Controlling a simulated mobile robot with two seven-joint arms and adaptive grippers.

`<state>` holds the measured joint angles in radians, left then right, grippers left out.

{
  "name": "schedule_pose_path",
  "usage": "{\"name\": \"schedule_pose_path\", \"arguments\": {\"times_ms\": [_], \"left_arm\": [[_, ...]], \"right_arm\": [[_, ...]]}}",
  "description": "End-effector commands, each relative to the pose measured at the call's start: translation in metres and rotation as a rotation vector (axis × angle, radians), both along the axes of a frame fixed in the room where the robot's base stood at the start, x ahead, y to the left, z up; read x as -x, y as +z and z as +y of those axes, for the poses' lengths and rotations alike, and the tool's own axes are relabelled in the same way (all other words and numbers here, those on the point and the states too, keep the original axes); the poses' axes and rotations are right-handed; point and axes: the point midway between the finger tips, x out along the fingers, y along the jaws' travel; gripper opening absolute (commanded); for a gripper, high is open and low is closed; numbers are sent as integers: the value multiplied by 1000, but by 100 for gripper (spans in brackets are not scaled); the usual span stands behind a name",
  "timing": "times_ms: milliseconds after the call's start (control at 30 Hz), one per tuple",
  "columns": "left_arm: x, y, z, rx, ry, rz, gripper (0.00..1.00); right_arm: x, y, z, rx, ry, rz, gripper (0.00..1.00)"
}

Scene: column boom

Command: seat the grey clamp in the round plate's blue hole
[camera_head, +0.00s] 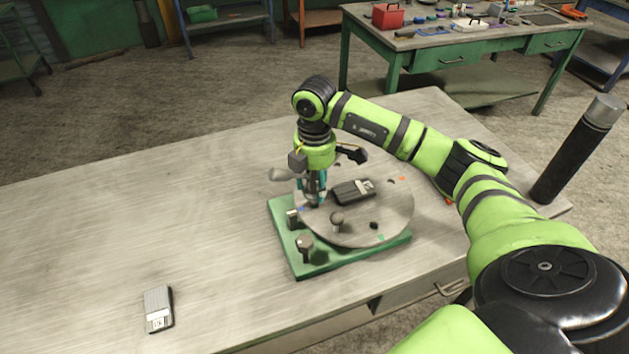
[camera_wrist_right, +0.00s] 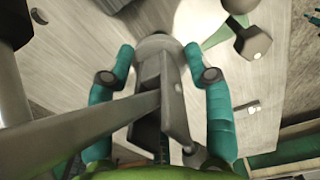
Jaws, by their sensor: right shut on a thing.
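My right gripper (camera_head: 313,198) points down over the left part of the round grey plate (camera_head: 395,208). In the right wrist view its teal fingers (camera_wrist_right: 166,75) are shut on the grey clamp (camera_wrist_right: 172,95), one on each side. A small blue mark (camera_head: 301,209) shows on the plate's left edge, close to the fingertips. Its hole is not clearly visible, and I cannot tell whether the clamp touches the plate. My left gripper is out of view.
The plate sits on a green base (camera_head: 330,262). A dark ribbed block (camera_head: 353,192) lies on it, beside a knobbed clamp (camera_head: 337,219). Another knobbed post (camera_head: 305,246) stands at the base's front corner. A similar block (camera_head: 158,308) lies front left. The table's left side is clear.

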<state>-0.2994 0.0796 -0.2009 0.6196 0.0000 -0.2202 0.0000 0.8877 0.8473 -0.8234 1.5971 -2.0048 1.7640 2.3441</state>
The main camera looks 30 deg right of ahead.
Motion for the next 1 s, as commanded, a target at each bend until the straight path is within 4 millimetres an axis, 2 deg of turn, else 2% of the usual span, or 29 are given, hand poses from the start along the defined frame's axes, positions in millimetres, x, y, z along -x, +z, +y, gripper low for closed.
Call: {"name": "schedule_pose_path", "arguments": {"times_ms": [1000], "left_arm": [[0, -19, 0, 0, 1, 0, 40]], "right_arm": [[-1, -26, 0, -1, 0, -2, 19]]}}
